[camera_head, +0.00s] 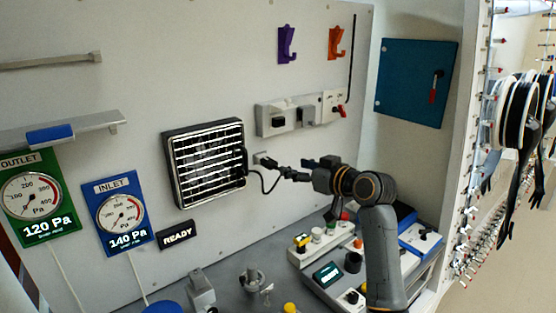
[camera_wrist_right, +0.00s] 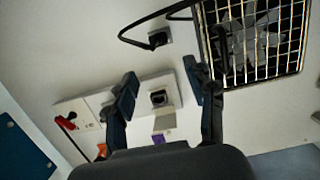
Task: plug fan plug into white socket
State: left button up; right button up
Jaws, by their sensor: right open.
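The fan plug (camera_wrist_right: 158,39) is black and sits at a small grey wall plate beside the fan; its black cable loops to the fan. I cannot tell which outlet is the white socket. My right gripper (camera_head: 288,168) is open and empty, near the plug but apart from it; it also shows in the wrist view (camera_wrist_right: 160,80). My left gripper is out of view.
The square fan (camera_head: 208,163) is left of the plug. A red-handled switch (camera_head: 340,111) is at the strip's right end. Purple (camera_head: 287,43) and orange (camera_head: 336,42) hooks are above. A control box (camera_head: 325,270) stands on the bench below.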

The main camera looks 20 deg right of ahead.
aim_at(272, 162)
jog(key=p+x, duration=0.2)
jog(key=x, duration=0.8)
jog(key=shift+p, duration=0.3)
jog(key=shift+w+a+f, duration=0.15)
jog(key=shift+w+f, duration=0.05)
jog(key=shift+w, duration=0.25)
jog(key=shift+w+a+f, duration=0.1)
jog(key=shift+w, duration=0.05)
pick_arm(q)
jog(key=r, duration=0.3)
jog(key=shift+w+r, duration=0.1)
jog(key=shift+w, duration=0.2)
pick_arm(e)
jog(key=shift+c, duration=0.2)
grip_shut()
